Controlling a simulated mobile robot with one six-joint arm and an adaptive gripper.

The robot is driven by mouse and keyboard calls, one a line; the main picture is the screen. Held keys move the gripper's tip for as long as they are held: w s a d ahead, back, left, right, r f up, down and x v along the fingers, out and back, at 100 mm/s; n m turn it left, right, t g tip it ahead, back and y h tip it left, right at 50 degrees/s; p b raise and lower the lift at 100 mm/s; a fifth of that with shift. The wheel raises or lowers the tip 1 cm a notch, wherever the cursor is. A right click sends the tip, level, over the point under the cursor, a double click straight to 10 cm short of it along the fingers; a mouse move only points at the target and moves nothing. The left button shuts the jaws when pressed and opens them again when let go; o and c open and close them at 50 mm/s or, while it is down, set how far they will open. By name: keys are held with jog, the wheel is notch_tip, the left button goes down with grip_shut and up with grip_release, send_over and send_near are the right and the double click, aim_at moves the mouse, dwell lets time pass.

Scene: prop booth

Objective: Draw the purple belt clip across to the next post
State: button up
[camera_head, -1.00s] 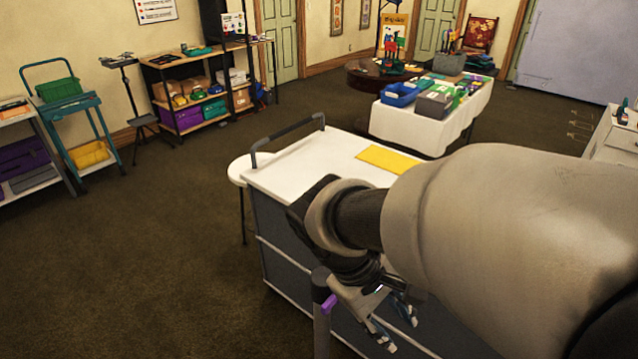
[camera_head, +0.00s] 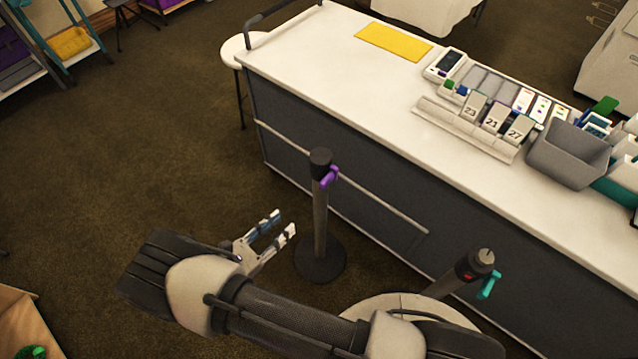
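The purple belt clip (camera_head: 329,177) sits at the head of a dark upright post (camera_head: 320,215) on a round black base, in front of the counter. No belt shows stretched out from it. A second post (camera_head: 478,264) stands to the right, with a teal clip (camera_head: 489,285) on its side; my arm hides its lower part. My gripper (camera_head: 284,222) is left of the first post in the picture, lower than the purple clip. Its two fingers are apart with nothing between them, pointing toward the post. I cannot tell how far it is from the post in depth.
A long counter (camera_head: 330,75) stands behind the posts, bearing a yellow mat (camera_head: 393,41), number cards (camera_head: 492,117) and a grey bin (camera_head: 567,152). A round white stool (camera_head: 243,48) is at its left end. Brown carpet (camera_head: 150,140) at left is clear.

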aim_at(321, 187)
jog(key=shift+n+t+y, duration=0.4)
jog(key=shift+n+t, duration=0.1)
jog(key=shift+t, duration=0.1)
jog(key=x, duration=0.5)
jog(key=f+b+x, duration=0.1)
jog(key=x, duration=1)
jog(key=shift+w+d+f, duration=0.15)
jog(key=shift+w+d, duration=0.05)
jog(key=shift+w, duration=0.05)
jog(key=shift+c, duration=0.5)
grip_shut()
